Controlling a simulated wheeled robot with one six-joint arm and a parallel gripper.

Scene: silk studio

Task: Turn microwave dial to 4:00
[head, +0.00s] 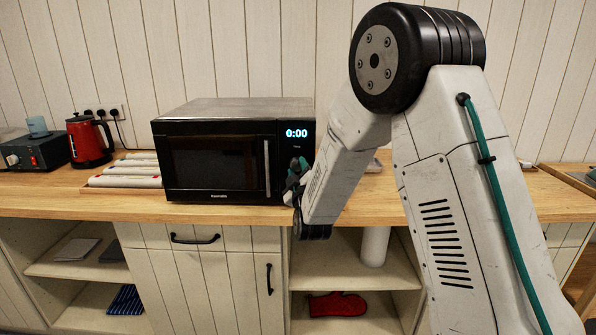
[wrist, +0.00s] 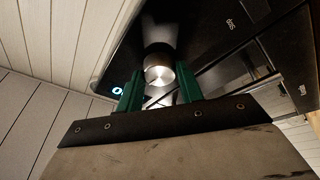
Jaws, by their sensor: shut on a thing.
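The black microwave (head: 215,160) stands on the wooden counter, and its display (head: 297,133) reads 0:00. The round metal dial (wrist: 160,72) shows in the wrist view between the green fingers of my gripper (wrist: 160,88). The fingers are shut on the dial, one on each side of it. In the head view my gripper (head: 296,178) is at the right side of the microwave's front, and my arm hides part of the control panel. The dial itself is hard to make out there. The door handle (head: 266,168) is just left of my gripper.
A red kettle (head: 88,140), a black device with a blue cup (head: 37,127) on it, and a tray of white rolls (head: 130,172) are left of the microwave. Below the wooden counter (head: 110,207) are shelves, one holding a red mitt (head: 337,305).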

